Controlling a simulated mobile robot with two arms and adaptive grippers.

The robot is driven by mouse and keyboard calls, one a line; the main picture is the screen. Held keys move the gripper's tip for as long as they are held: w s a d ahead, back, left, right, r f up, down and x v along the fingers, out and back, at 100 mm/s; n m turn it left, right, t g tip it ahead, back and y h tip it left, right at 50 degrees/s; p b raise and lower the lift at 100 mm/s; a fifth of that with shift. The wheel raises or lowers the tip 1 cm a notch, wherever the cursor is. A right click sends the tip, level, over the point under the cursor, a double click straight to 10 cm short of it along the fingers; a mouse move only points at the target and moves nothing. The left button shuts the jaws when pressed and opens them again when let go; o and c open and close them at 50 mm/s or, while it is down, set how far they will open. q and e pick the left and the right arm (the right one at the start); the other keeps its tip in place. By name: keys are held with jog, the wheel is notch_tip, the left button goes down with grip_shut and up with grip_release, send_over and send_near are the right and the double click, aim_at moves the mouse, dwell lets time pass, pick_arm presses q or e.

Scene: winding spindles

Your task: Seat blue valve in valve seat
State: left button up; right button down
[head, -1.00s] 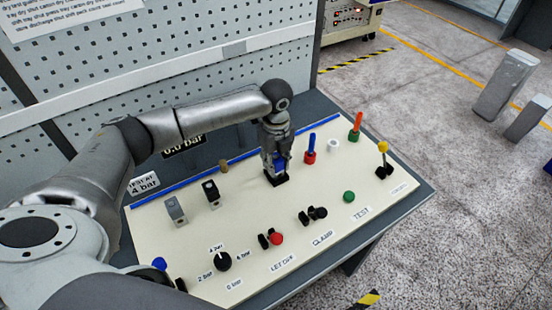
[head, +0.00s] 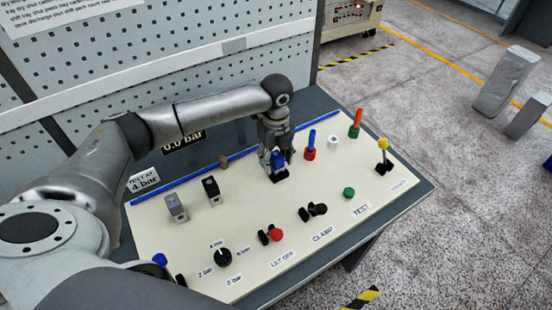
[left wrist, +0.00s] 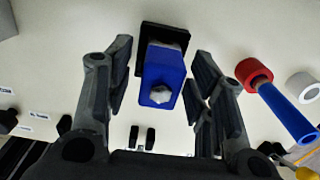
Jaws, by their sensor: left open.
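The blue valve (head: 277,157) is a blue block standing upright on the cream panel. It also shows in the left wrist view (left wrist: 162,66), with a pale hexagonal tip. The valve's lower end meets the black square valve seat (left wrist: 170,33), which also shows in the head view (head: 281,176). I cannot tell how deep the valve sits. My left gripper (head: 273,162) points down over it with fingers open. In the left wrist view one finger is on each side of the valve, with gaps between. My right gripper is not in view.
A blue-handled red fitting (head: 310,146), a white ring (head: 333,142) and an orange-handled fitting (head: 356,124) stand right of the gripper. Grey (head: 175,207) and black blocks (head: 211,189) stand left. A perforated board (head: 200,55) rises behind. The panel front has knobs and buttons.

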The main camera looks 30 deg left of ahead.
pick_arm(q)
notch_tip(320, 180, up, 12)
jog(key=b, duration=0.2)
jog(key=shift+f, duration=0.2)
jog(key=shift+f, duration=0.1)
dwell(0.3)
